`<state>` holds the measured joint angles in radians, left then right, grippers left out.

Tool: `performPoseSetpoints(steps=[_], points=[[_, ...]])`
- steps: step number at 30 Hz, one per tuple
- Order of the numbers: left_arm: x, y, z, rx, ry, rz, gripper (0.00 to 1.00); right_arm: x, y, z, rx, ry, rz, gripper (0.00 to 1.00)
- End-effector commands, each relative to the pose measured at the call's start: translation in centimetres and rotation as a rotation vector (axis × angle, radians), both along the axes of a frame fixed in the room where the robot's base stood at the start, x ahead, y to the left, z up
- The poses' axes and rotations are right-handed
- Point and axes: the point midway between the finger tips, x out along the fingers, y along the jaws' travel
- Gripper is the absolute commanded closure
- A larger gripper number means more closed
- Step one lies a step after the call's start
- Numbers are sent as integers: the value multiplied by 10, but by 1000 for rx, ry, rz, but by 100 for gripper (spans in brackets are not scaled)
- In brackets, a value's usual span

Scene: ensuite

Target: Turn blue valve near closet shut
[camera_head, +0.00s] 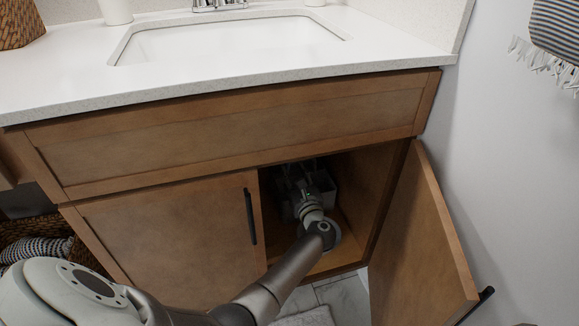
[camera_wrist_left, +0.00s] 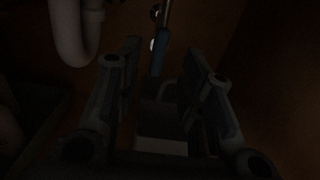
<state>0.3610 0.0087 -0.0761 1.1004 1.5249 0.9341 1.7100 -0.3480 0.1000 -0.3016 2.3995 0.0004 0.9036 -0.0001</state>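My left arm reaches through the open right side of the vanity cabinet (camera_head: 160,225). My left gripper (camera_head: 298,180) is inside, dark and partly hidden by its own wrist. In the left wrist view its two fingers (camera_wrist_left: 160,68) stand apart, with a gap between them. A small dark blue piece (camera_wrist_left: 159,62), which looks like the valve handle, shows ahead between the fingertips on a thin metal pipe (camera_wrist_left: 167,14). The picture is too dark to tell whether the fingers touch it. The valve is not visible in the head view. My right gripper is not in view.
The open cabinet door (camera_head: 425,245) stands to the right of my forearm. The closed door (camera_head: 165,240) is at left. A white drain pipe (camera_wrist_left: 72,35) hangs left of the gripper. A pale box-like object (camera_wrist_left: 162,125) lies below, between the fingers. The countertop (camera_head: 230,85) is above.

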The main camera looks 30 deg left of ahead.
Motion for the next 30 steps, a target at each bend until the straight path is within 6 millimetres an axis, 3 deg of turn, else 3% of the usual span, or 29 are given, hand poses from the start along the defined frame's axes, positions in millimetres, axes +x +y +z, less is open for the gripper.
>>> performPoseSetpoints(steps=[3,9,21,30], points=[[16,19,-2,4,-1,1,64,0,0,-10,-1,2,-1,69],[32,38,-1,3,0,-1,64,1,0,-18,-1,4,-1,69],[38,44,0,2,1,-1,64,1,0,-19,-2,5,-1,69],[37,44,0,2,1,-1,100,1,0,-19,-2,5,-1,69]])
